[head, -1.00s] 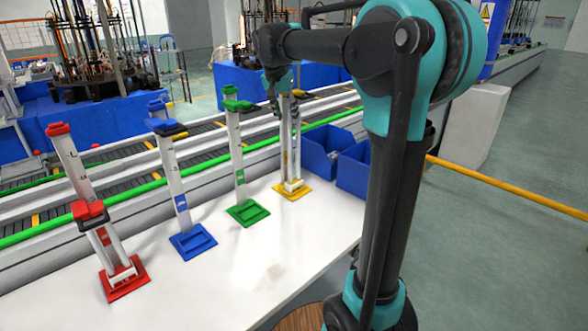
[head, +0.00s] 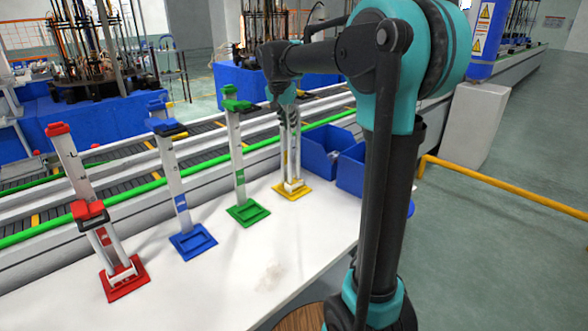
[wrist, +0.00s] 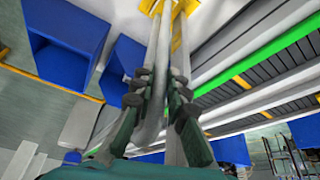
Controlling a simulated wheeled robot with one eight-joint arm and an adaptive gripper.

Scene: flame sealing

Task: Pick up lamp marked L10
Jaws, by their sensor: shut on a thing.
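My gripper (head: 286,112) is at the upper part of the white post (head: 291,155) with the yellow base (head: 291,191), at the back right of the white table. In the wrist view my gripper (wrist: 160,105) is shut on a long pale grey tube (wrist: 158,70), which runs beside the white post (wrist: 178,50) toward the yellow base (wrist: 176,10). I cannot read any L10 marking. The top of the yellow stand is hidden by my gripper in the head view.
Similar stands with green (head: 248,213), blue (head: 193,241) and red (head: 123,278) bases stand in a row to the left. Blue bins (head: 325,150) are right of the yellow stand. A conveyor (head: 120,167) runs behind. The table (head: 245,270) is clear in front.

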